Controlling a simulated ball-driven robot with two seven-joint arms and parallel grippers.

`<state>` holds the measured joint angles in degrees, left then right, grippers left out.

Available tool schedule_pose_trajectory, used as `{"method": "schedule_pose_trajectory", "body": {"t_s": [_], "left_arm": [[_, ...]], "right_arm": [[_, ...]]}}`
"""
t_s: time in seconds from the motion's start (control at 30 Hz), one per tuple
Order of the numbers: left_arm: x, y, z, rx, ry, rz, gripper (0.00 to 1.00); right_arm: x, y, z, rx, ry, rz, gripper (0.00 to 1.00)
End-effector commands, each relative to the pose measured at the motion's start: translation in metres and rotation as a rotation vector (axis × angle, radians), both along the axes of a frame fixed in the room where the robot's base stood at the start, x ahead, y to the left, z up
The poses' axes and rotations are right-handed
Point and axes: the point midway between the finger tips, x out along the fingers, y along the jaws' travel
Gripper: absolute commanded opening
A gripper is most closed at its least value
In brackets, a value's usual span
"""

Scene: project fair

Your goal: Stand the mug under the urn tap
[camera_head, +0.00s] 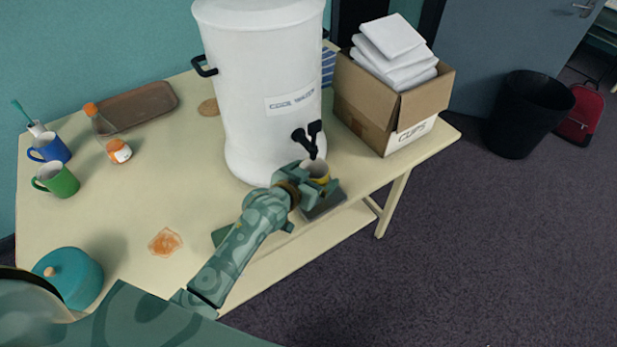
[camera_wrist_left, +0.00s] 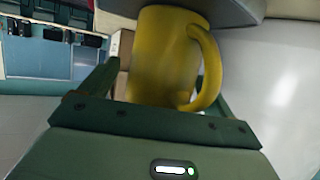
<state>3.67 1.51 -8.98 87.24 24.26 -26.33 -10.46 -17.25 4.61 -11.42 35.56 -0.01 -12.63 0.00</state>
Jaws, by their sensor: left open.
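The yellow mug (camera_head: 317,169) stands upright on a dark drip tray (camera_head: 326,205) at the table's front edge, just below the black urn tap (camera_head: 309,138). The big white urn (camera_head: 255,60) stands behind it. My left gripper (camera_head: 313,181) is open, with its fingers on either side of the mug. In the left wrist view the mug (camera_wrist_left: 165,60) sits between the fingers, its handle to the right, against the grey tray (camera_wrist_left: 235,12). The gripper hides part of the mug in the head view. My right gripper is not seen.
A cardboard box (camera_head: 395,105) of white packs stands right of the urn. Blue (camera_head: 50,148) and green (camera_head: 57,180) mugs, a bottle (camera_head: 117,150), a brown tray (camera_head: 140,106) and a teal pot (camera_head: 70,275) are at left.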

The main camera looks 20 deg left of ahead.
Motion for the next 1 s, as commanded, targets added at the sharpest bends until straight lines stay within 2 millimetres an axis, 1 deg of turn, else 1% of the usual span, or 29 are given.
{"method": "schedule_pose_trajectory", "body": {"t_s": [0.07, 0.17, 0.4, 0.53, 0.6, 0.7, 1.0], "left_arm": [[-0.006, 0.002, 0.004, 0.000, 0.000, 0.000, 0.89], [-0.022, 0.006, 0.012, 0.002, 0.000, -0.001, 0.89], [-0.073, 0.020, 0.034, 0.002, 0.000, -0.001, 0.89], [-0.094, 0.026, 0.041, 0.002, 0.001, -0.001, 0.89], [-0.101, 0.028, 0.044, 0.001, 0.001, 0.000, 0.89], [-0.106, 0.029, 0.047, 0.000, 0.000, 0.000, 0.89], [-0.107, 0.030, 0.047, 0.000, 0.000, 0.000, 0.89]], "right_arm": [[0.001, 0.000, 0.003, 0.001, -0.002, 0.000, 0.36], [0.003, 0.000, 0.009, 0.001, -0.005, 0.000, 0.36], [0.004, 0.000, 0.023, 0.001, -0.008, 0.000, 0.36], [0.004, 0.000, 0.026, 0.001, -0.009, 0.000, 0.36], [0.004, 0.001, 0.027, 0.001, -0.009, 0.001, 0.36], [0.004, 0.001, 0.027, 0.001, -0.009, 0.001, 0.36], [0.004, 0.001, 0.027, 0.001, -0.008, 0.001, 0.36]]}}
